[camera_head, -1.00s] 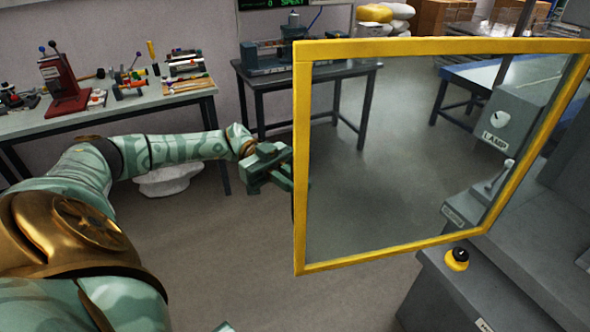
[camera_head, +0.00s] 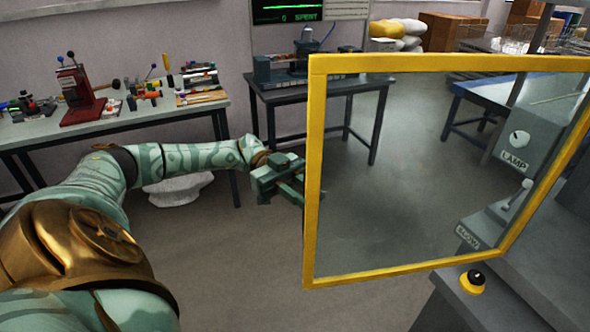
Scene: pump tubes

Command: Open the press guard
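The press guard (camera_head: 315,180) is a yellow frame with a clear pane. It stands swung out from the grey press (camera_head: 540,235) at the right, and its free left edge is toward my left arm. My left gripper (camera_head: 298,186) is at that left edge, partly hidden behind the frame. I cannot tell whether its fingers are closed on anything or only touch the frame. No handle shows on this side. My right gripper is not in view.
A black and yellow button (camera_head: 473,281) sits on the press front. A workbench with tools (camera_head: 120,120) stands at the left, and a dark table (camera_head: 310,92) is behind the guard. Floor is clear between.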

